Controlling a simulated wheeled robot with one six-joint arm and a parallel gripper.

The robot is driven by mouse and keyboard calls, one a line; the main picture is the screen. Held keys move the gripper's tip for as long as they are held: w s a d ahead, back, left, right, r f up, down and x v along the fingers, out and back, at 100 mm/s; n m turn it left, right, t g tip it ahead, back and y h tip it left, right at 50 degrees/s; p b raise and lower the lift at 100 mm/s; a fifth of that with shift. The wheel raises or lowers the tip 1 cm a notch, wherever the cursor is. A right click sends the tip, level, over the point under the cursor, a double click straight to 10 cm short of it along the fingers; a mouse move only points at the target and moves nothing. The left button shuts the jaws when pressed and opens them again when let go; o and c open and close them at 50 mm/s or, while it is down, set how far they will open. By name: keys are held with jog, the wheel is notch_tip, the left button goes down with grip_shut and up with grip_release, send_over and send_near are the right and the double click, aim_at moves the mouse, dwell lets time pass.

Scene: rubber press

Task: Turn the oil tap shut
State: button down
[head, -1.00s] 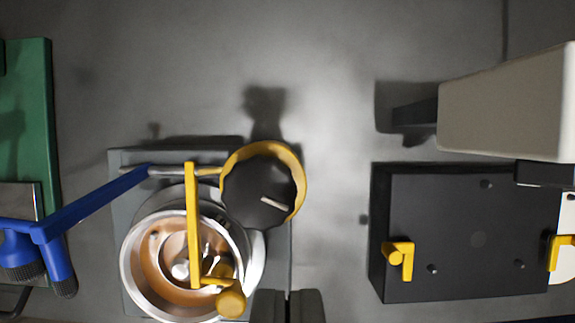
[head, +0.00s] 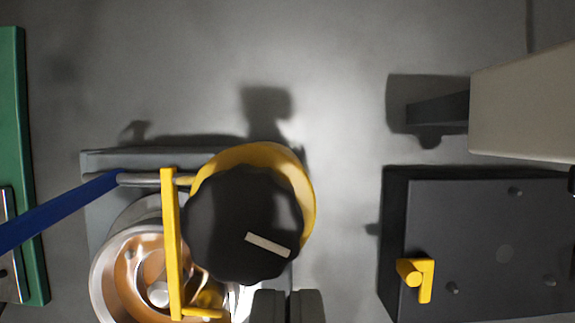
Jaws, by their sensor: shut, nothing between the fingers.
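The oil tap looks to be the round black knob (head: 235,215) with a scalloped rim and a pale bar mark near its lower right edge. A yellow ring (head: 308,205) shows behind the knob. My gripper (head: 288,296) is shut and empty at the bottom edge of the head view. In the picture it is just below and right of the knob. I cannot tell whether it touches the knob. Only the ends of the fingers show.
A copper-coloured bowl (head: 104,278) with a yellow bar (head: 171,240) across it is at the lower left. A blue arm (head: 60,210) reaches in from the left. A black box (head: 480,235) with a yellow handle (head: 417,277) is at the right. Bare grey surface lies between.

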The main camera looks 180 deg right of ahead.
jog(key=shift+w+a, duration=0.1)
dwell(0.3)
jog(key=shift+a, duration=0.6)
jog(key=shift+a, duration=0.65)
dwell(0.5)
jog(key=w+v, duration=0.1)
jog(key=v, duration=0.4)
jog(key=shift+s+a+r, duration=0.15)
jog(key=shift+s+r, duration=0.1)
jog(key=shift+r, duration=0.3)
dwell(0.3)
